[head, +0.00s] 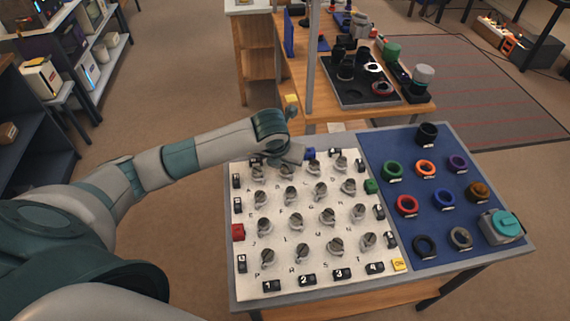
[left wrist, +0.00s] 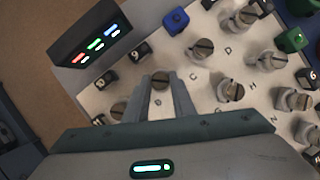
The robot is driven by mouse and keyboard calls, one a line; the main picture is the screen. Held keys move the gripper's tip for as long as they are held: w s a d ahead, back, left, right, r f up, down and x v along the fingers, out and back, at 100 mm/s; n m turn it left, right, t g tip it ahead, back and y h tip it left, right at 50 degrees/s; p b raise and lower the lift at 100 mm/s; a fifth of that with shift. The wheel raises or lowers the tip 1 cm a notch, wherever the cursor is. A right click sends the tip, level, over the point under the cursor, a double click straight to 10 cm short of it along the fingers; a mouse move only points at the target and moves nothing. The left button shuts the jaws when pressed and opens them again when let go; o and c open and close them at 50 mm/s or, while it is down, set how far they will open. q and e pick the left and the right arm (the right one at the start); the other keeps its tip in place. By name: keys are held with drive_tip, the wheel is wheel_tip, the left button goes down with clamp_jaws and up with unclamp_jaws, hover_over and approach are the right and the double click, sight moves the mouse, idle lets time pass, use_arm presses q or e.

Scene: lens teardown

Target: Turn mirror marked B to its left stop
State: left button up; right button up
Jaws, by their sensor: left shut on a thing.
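The white board (head: 282,217) carries rows of small round mirror mounts with printed letters. My left gripper (head: 291,160) reaches over the far row, at the second mount from the left. In the left wrist view my left gripper (left wrist: 163,102) has its two fingers on either side of a grey-brown knob (left wrist: 160,78), shut on it. By its place before the C and D mounts this is mirror B; its own letter is hidden. The C mount (left wrist: 203,48) and D mount (left wrist: 240,18) stand free farther along the row. My right gripper is out of view.
Black numbered blocks edge the board, with a blue block (head: 309,153) at the far edge and a red one (head: 238,232) at the left. The blue mat (head: 430,213) to the right holds several coloured rings. Neighbouring mounts stand close to the gripper.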

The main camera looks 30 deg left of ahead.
use_arm(q)
drive_tip(key=o, duration=1.1)
drive_tip(key=shift+c, duration=0.2)
drive_tip(key=shift+r, duration=0.15)
drive_tip(key=shift+s+r, duration=0.25)
drive_tip(key=shift+r, duration=0.3)
drive_tip(key=b+v, duration=0.2)
drive_tip(key=v, duration=1.4)
drive_tip(key=shift+b, duration=0.35)
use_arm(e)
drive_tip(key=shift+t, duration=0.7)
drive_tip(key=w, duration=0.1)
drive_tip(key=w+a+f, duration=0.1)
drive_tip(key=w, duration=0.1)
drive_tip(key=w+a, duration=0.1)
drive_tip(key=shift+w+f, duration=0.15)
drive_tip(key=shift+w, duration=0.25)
